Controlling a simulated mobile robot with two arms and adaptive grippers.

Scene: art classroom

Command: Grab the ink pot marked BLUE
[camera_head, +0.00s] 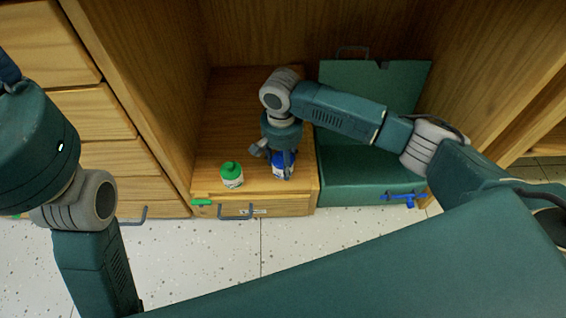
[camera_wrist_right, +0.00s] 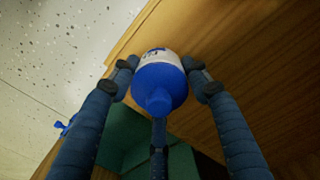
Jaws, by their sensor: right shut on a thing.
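The blue ink pot (camera_head: 279,172) has a blue cap and a white label and stands near the front edge of the wooden shelf, partly hidden by my gripper. My right gripper (camera_head: 279,165) comes down over it from above and is shut on it. In the right wrist view the fingers of my right gripper (camera_wrist_right: 158,85) close around the blue ink pot (camera_wrist_right: 160,80); its label text is too small to read. My left arm enters at the left edge of the head view, but its gripper is not in the picture.
A pot with a green cap (camera_head: 231,175) stands to the left on the shelf (camera_head: 215,140). Below is a drawer with a grey handle (camera_head: 236,214) and a green marker at its left. A green case (camera_head: 362,182) with a blue handle-like part (camera_head: 402,199) stands right. Wooden cabinet walls flank the space.

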